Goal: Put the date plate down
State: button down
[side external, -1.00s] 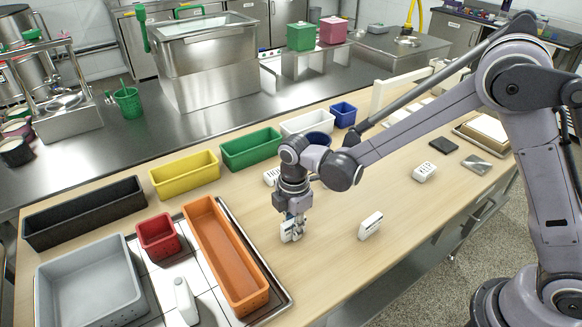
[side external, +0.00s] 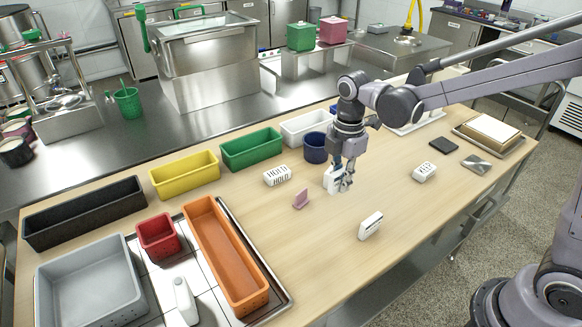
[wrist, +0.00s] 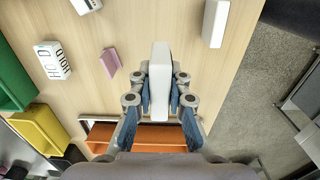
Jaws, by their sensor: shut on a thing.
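My gripper (side external: 341,185) is shut on a white block-like plate (side external: 332,181), which I take for the date plate. In the wrist view the plate (wrist: 160,75) stands between the two fingers (wrist: 160,92), its blank long edge toward the camera. It is at or just above the wooden table, in front of the dark blue cup; I cannot tell whether it touches. No lettering on it is readable. A small pink piece (side external: 301,199) stands on the table left of my gripper, apart from it.
A white HOLD block (side external: 278,176) lies to the left, and other white lettered blocks (side external: 370,226) (side external: 424,172) lie in front and to the right. A dark blue cup (side external: 315,148) and green bin (side external: 251,149) stand behind. The table between the blocks is clear.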

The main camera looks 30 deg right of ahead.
jog(key=w+d, duration=0.2)
jog(key=d, duration=1.2)
jog(key=w+d, duration=0.2)
jog(key=d, duration=1.2)
send_over(360, 168)
notch_tip(360, 168, down, 7)
jog(key=shift+a+r, duration=0.1)
jog(key=shift+r, duration=0.05)
jog(key=shift+f, duration=1.95)
jog(key=shift+f, duration=0.15)
jog(key=c, duration=1.3)
grip_release()
